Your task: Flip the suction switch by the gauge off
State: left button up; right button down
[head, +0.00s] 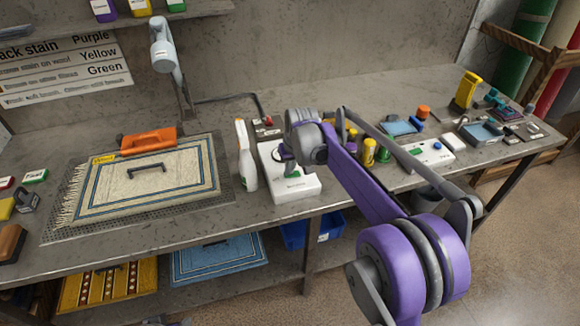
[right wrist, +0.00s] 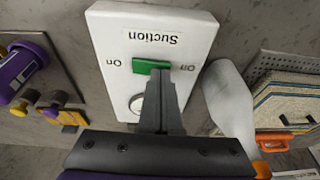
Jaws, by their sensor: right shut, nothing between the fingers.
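The white suction box (head: 296,186) stands near the middle of the bench, partly behind my right arm. In the right wrist view its face (right wrist: 195,40) reads "Suction" upside down, with "On" left and "Off" right of a green switch (right wrist: 143,65). Contact is not clear. My left gripper is not in view.
A white spray bottle (head: 246,155) stands close left of the box. A rug (head: 120,205) with an orange-handled tool (head: 148,140) lies farther left. Another white switch box (head: 431,155) and small bottles (head: 369,152) stand to the right.

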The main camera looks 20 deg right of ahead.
jog(key=shift+f, duration=0.1)
jog(key=shift+a+f, duration=0.15)
jog(key=shift+f, duration=0.15)
jog(key=shift+r, duration=0.15)
jog(key=shift+d+r, duration=0.15)
jog(key=shift+d, duration=0.75)
jog(key=shift+a+r, duration=0.1)
